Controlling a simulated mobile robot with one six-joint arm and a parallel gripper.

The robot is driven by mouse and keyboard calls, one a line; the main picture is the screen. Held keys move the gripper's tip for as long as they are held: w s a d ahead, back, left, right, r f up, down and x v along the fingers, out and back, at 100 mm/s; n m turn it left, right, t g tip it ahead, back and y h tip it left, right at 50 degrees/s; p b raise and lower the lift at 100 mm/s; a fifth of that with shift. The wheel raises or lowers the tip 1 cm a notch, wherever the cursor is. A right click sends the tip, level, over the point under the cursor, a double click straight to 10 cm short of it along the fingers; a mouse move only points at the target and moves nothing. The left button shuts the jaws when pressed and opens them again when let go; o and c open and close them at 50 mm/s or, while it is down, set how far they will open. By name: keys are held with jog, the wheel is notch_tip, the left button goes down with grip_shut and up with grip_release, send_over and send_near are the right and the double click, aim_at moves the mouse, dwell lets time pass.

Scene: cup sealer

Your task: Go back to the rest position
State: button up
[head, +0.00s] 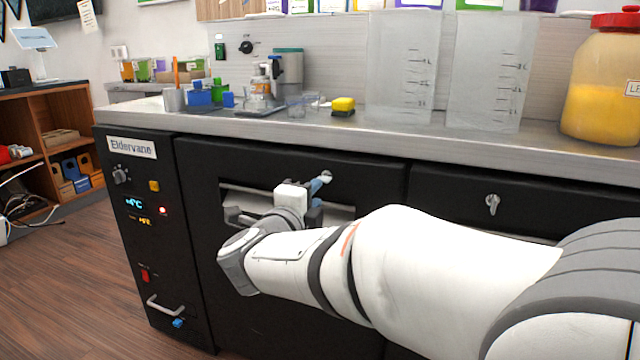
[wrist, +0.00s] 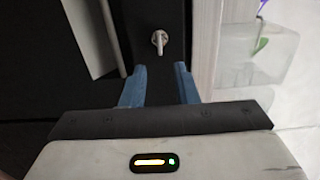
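My gripper (head: 316,188) is in front of the black cabinet (head: 205,165) under the counter, close to the upper part of its door. In the wrist view my gripper (wrist: 158,78) has two blue fingers set well apart, with nothing between their tips. A small metal key-like latch (wrist: 160,42) stands just beyond the fingertips, apart from them. It also shows in the head view (head: 326,176) by the fingers. My white arm reaches in from the lower right and hides part of the cabinet front.
The counter (head: 545,146) runs above the cabinet. A second latch (head: 492,203) is to the right. The wooden floor (head: 75,285) at left is clear.

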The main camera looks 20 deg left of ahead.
jog(key=shift+s, duration=0.35)
jog(key=w+d+r+n+g+y+p, duration=0.1)
jog(key=d+r+n+g+y+p, duration=0.15)
jog(key=d+r+n+p, duration=0.5)
jog(key=w+d+r+n+g+y+p, duration=0.1)
jog(key=d+r+n+g+y+p, duration=0.2)
jog(key=r+p, duration=0.6)
jog(key=s+d+r+n+g+h+p, duration=0.1)
jog(key=s+d+n+g+h+p, duration=0.3)
jog(key=s+d+p, duration=1.6)
jog(key=s+d+n+g, duration=0.2)
jog(key=d+n+g, duration=0.2)
jog(key=g, duration=0.2)
jog(key=shift+r+p, duration=0.15)
jog(key=shift+p, duration=0.2)
jog(key=shift+n, duration=0.25)
